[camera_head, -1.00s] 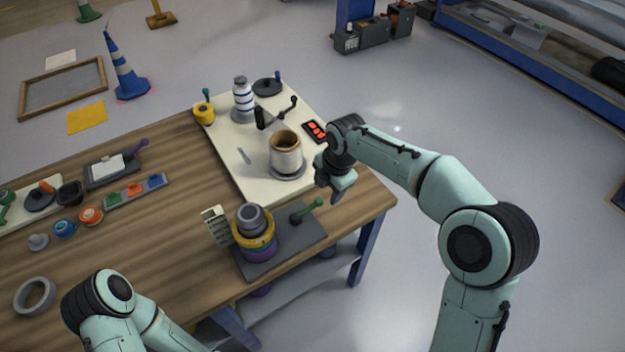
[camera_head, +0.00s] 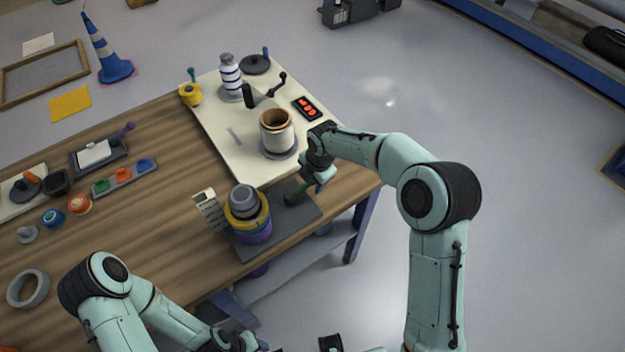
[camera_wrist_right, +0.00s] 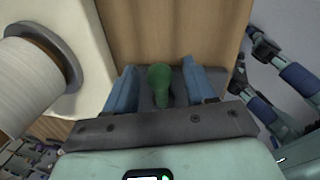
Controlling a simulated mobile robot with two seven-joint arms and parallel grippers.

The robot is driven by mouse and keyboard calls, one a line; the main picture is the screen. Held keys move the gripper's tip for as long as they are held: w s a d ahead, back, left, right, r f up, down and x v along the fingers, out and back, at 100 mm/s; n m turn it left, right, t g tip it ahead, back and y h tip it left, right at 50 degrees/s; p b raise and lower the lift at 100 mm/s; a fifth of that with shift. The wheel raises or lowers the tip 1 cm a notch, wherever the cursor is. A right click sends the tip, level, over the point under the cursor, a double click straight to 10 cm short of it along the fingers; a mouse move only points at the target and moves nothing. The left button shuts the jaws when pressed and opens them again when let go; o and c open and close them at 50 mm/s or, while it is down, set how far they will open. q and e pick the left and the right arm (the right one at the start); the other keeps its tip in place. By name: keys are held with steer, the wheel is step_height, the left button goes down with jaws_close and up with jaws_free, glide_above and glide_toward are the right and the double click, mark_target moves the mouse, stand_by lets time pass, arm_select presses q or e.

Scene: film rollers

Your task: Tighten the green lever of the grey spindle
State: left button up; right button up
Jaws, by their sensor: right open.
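The grey spindle shows as a dark grey base plate (camera_head: 295,217) at the table's front right corner, with a stack of grey, yellow and purple rings (camera_head: 245,208) on its left part. The green lever (camera_head: 295,194) stands on the plate's right part, partly covered by my right gripper (camera_head: 308,186). In the right wrist view, the lever's rounded green end (camera_wrist_right: 160,84) lies between the two blue fingers of my open right gripper (camera_wrist_right: 161,88), with gaps on both sides. My left arm comes in at the lower left; its fingers do not show.
A cream board (camera_head: 232,142) behind the plate holds a cream roller with a brown rim (camera_head: 276,132), a striped bottle-like roller (camera_head: 230,75) and a black crank. A small card (camera_head: 207,208) stands left of the rings. Open floor lies right of the table.

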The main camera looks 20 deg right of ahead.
steer(key=shift+w+f, duration=0.1)
steer(key=shift+f, duration=0.3)
jaws_close()
